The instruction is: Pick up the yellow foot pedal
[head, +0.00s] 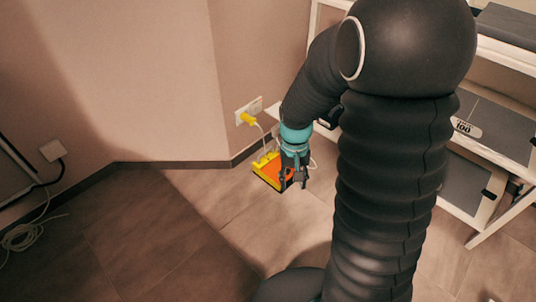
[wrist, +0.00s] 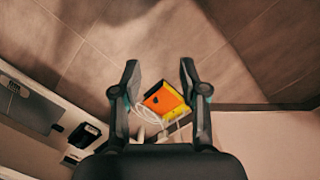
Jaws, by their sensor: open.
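The yellow foot pedal (head: 268,173), with an orange top face, is on the tiled floor near the wall corner in the head view. In the wrist view the pedal (wrist: 166,103) shows between my two fingers, with pale cable beside it. My gripper (head: 294,184) is open over the right side of the pedal in the head view and hides part of it. In the wrist view my gripper (wrist: 159,75) has its fingertips wide apart, with nothing between them in contact. I cannot tell the height gap to the pedal.
A wall socket with a yellow plug (head: 248,118) is just behind the pedal, with a cable hanging down. A white shelf unit (head: 467,207) stands close on the right. A coiled cable (head: 22,236) lies at the far left. The floor in front (head: 150,240) is clear.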

